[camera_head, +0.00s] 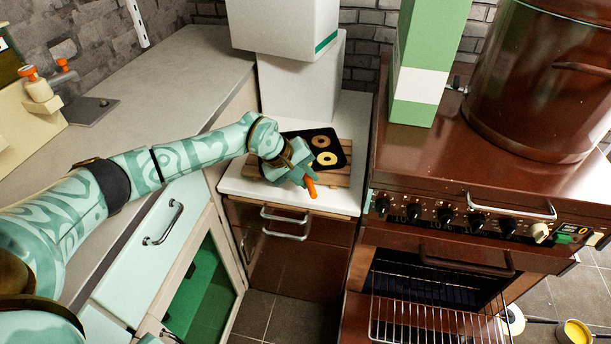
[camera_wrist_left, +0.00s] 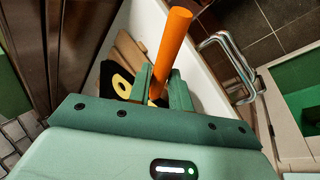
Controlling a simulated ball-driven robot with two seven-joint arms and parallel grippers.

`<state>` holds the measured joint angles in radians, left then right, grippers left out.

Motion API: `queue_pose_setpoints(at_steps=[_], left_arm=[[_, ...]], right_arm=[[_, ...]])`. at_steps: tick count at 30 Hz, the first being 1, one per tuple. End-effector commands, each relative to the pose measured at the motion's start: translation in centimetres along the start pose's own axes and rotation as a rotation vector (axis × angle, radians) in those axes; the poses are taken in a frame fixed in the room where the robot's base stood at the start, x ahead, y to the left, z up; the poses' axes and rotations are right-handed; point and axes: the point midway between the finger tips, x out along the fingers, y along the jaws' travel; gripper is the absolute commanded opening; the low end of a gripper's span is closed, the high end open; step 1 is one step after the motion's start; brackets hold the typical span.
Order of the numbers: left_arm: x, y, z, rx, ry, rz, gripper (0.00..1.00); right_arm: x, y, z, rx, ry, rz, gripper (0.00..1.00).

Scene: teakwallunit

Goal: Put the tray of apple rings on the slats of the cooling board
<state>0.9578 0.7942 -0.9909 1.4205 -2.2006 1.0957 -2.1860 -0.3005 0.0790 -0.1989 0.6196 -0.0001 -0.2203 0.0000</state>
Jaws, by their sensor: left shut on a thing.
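The black tray (camera_head: 338,147) holds pale apple rings (camera_head: 327,158) and shows at the corner counter in the head view. Its orange handle (camera_head: 310,188) sticks out toward the front. My left gripper (camera_head: 302,177) is shut on this handle; the wrist view shows the orange handle (camera_wrist_left: 172,40) between the green fingers. The wooden cooling board (camera_head: 334,179) lies under the tray, and its slats are mostly hidden by the tray and gripper. I cannot tell whether the tray touches the slats. My right gripper is not in view.
White boxes (camera_head: 300,88) stand behind the board. The brown stove (camera_head: 450,180) is close on the right, with a green-and-white box (camera_head: 425,70) and a large brown pot (camera_head: 540,80) on top. Its oven is open with a rack (camera_head: 430,318) out.

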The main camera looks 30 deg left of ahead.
Motion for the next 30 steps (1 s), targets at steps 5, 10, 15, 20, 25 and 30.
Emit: queue_pose_setpoints(at_steps=[5,10,15,20,25,30], left_arm=[[0.1,0.0,0.0,0.001,0.001,0.001,0.46],[0.1,0.0,0.0,0.000,0.000,0.001,0.46],[-0.4,-0.1,0.0,0.000,0.000,0.000,0.46],[-3.2,0.1,-0.1,0.002,0.003,0.002,0.46],[-8.0,0.2,-0.1,0.002,0.006,0.003,0.46],[-12.3,0.1,-0.1,0.002,0.004,0.002,0.46]], right_arm=[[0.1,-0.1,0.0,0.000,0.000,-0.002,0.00],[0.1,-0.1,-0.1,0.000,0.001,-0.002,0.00],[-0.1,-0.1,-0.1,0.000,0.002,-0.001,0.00],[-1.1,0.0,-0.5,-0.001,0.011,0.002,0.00],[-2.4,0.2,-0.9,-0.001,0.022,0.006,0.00],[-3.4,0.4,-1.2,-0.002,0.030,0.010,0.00]])
